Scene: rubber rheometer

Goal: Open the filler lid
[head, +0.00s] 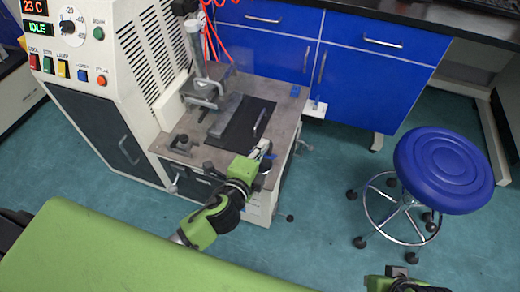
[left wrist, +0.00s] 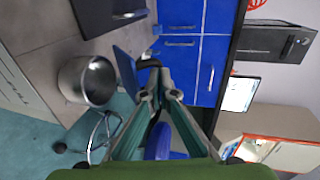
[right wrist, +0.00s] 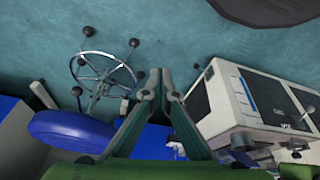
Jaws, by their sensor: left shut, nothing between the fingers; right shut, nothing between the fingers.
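A flat black panel with a bar handle (head: 245,122) lies on the machine's grey top. It also shows at the top of the left wrist view (left wrist: 95,14). Beside it in that view are a round metal cup with a dark inside (left wrist: 88,81) and a thin blue plate (left wrist: 126,70). I cannot tell which of these is the filler lid. My left gripper (head: 264,148) is shut and empty at the machine's front right corner, close to the cup and blue plate. My right gripper (right wrist: 155,88) is shut and empty, away from the machine.
The white control cabinet (head: 130,50) stands left of the worktop, with a metal column and clamp (head: 203,90) at the back. Blue cupboards (head: 370,80) line the wall. A blue stool (head: 443,168) stands at the right. The floor between is clear.

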